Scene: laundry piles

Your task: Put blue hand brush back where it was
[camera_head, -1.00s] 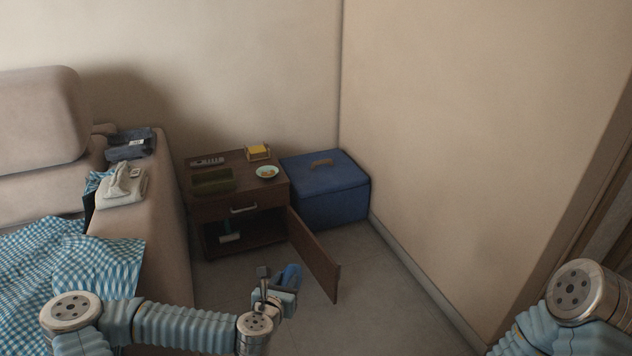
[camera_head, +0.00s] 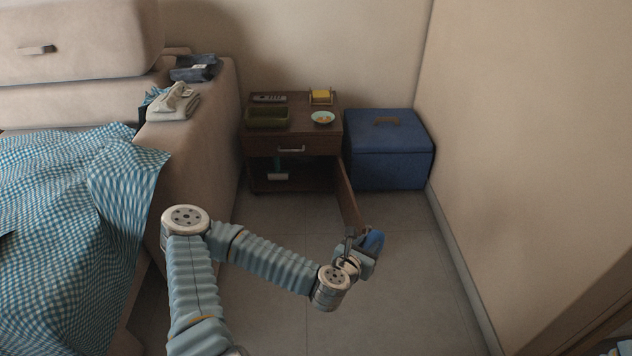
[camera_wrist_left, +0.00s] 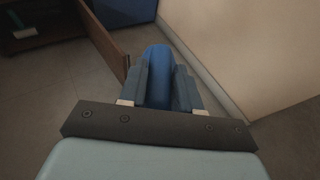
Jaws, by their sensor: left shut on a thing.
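The blue hand brush (camera_head: 372,243) is held in my left gripper (camera_head: 359,254), above the floor in front of the nightstand's open door. In the left wrist view, the brush (camera_wrist_left: 157,68) sits between the two fingers of the left gripper (camera_wrist_left: 160,88), which is shut on it. The brown nightstand (camera_head: 318,144) stands beside the sofa. Its hinged door (camera_head: 349,197) is open toward me, just behind the gripper. A pale, green-handled tool (camera_head: 278,176) is inside the lower compartment. My right gripper is not in view.
A blue lidded box (camera_head: 389,158) stands right of the nightstand. On the nightstand top are a dark green tray (camera_head: 267,121), a small bowl (camera_head: 322,117), a yellow item in a holder (camera_head: 321,96) and a remote (camera_head: 269,98). The floor (camera_head: 415,270) is clear to the right.

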